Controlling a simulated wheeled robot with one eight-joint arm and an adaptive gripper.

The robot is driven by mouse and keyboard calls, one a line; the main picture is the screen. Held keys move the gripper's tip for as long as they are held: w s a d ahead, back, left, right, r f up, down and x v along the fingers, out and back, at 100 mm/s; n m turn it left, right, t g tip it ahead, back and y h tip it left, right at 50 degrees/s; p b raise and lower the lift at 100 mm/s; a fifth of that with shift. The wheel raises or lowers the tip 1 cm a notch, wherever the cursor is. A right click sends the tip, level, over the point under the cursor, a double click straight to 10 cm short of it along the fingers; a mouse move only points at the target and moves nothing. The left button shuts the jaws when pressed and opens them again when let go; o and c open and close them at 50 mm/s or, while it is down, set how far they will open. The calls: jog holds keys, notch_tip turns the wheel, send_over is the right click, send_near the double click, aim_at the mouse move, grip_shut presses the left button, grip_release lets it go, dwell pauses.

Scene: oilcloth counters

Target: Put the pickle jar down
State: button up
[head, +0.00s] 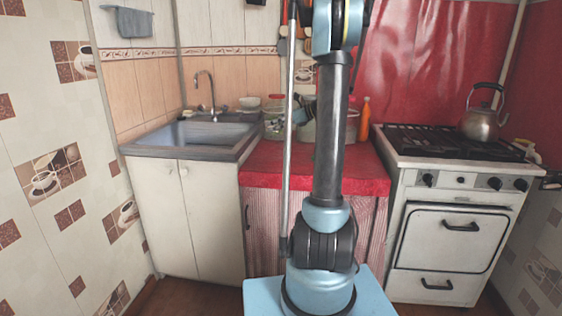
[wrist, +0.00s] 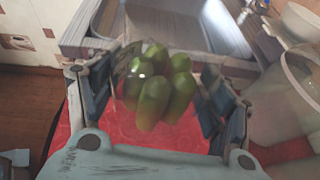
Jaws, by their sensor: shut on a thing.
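The pickle jar (wrist: 158,88) shows in the wrist view as clear glass with several green pickles in it. My gripper (wrist: 157,105) is shut on it, with one finger on its left and one on its right. Red oilcloth on the counter (head: 262,170) lies beneath the jar; I cannot tell whether the jar touches it. In the head view my own arm hides most of the gripper, and the pickle jar cannot be made out clearly.
The sink (head: 190,137) is left of the red counter, the stove (head: 455,165) right. A large clear container (wrist: 290,95) stands close right of my gripper in the wrist view, with a white bowl (wrist: 302,20) beyond. An orange bottle (head: 365,120) stands at the back.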

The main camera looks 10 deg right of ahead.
jog(key=shift+s+d+f+m+t+h, duration=0.1)
jog(key=shift+s+d+m+t+h, duration=0.1)
jog(key=shift+d, duration=0.35)
jog(key=shift+s+d+f+m+t+h, duration=0.1)
jog(key=shift+s+d+m+t, duration=0.1)
jog(key=shift+d, duration=0.35)
jog(key=shift+f, duration=4.9)
jog(key=o, duration=1.7)
jog(key=shift+o, duration=0.2)
